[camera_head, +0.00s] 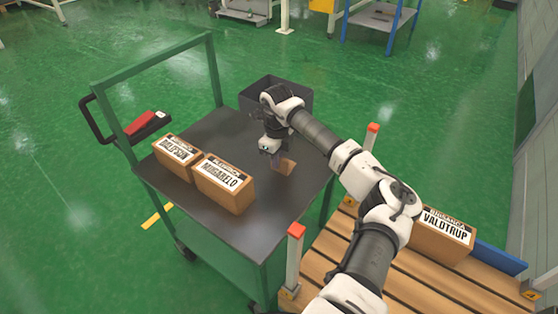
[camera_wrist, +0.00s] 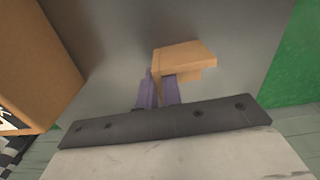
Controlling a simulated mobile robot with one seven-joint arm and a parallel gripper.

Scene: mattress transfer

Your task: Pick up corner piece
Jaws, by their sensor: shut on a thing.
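The corner piece (camera_head: 287,166) is a small tan cardboard-like piece over the dark top of the green cart (camera_head: 245,225). It also shows in the wrist view (camera_wrist: 185,56), with an angled outline. My gripper (camera_head: 273,158) reaches down over the cart. Its purple fingers (camera_wrist: 158,92) are shut on the near edge of the corner piece. I cannot tell whether the piece touches the cart top or hangs just above it.
Two labelled cardboard boxes (camera_head: 226,183) (camera_head: 178,157) stand on the cart, left of my gripper. A dark open bin (camera_head: 290,92) is at the cart's back. A box marked VALDTRUP (camera_head: 443,236) lies on the slatted wooden pallet (camera_head: 325,262) at right. A red-topped post (camera_head: 295,245) stands at its corner.

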